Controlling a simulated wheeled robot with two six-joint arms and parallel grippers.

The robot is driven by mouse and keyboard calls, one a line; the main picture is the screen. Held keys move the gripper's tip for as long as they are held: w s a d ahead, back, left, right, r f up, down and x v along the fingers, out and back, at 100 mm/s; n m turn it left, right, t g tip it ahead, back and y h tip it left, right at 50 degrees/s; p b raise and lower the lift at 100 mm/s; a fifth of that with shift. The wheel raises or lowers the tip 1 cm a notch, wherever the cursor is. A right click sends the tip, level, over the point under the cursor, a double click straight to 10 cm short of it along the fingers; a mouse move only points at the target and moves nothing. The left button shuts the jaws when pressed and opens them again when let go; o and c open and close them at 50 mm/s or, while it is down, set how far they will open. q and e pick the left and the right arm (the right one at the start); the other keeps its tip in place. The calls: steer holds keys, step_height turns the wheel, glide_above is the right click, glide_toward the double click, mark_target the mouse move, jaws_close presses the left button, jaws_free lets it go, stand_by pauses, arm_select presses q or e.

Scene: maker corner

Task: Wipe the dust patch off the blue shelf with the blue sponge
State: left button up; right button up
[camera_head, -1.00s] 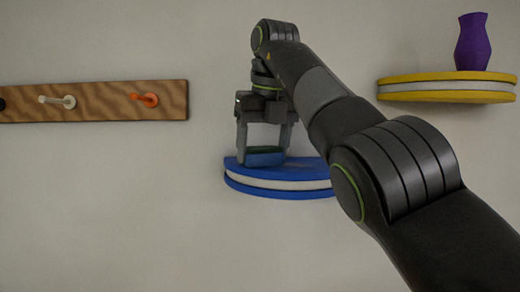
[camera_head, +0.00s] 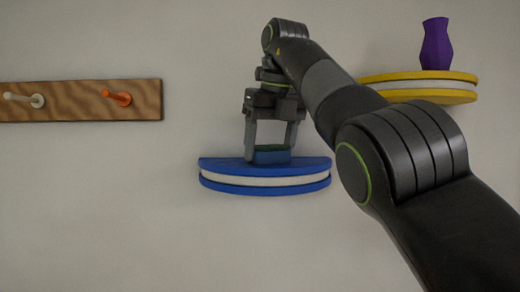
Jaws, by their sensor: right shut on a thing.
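The blue shelf (camera_head: 225,180), with a white band between blue layers, is fixed to the wall in the middle of the view. My right gripper (camera_head: 269,153) points down over it and is shut on the blue sponge (camera_head: 271,157), which has a dark green upper part. I see no dust patch; part of the top is hidden by the sponge and gripper. My left gripper is not in view.
A yellow shelf (camera_head: 425,97) with a purple vase (camera_head: 436,45) is on the wall at the upper right, partly behind my right arm. A wooden rack (camera_head: 80,101) with white and orange pegs hangs at the left. The wall below the blue shelf is clear.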

mark_target(287, 147)
steer(key=shift+d+f, duration=0.2)
steer(key=shift+d, duration=0.65)
steer(key=shift+d+b, duration=0.35)
steer(key=shift+d, duration=0.5)
steer(key=shift+d+r, duration=0.1)
steer(key=shift+d, duration=0.15)
steer(key=shift+w+d+r, duration=0.1)
steer(key=shift+r, duration=0.05)
steer(key=shift+a+p, duration=0.3)
steer(key=shift+a, duration=0.15)
steer(key=shift+a+p, duration=0.3)
steer(key=shift+a, duration=1.25)
steer(key=shift+a+p, duration=0.45)
steer(key=shift+a, duration=0.55)
steer(key=shift+a+f, duration=0.2)
steer(key=shift+a, duration=0.4)
steer(key=shift+a+r+p, duration=0.15)
steer(key=shift+a+p, duration=0.85)
steer(key=shift+a, duration=0.9)
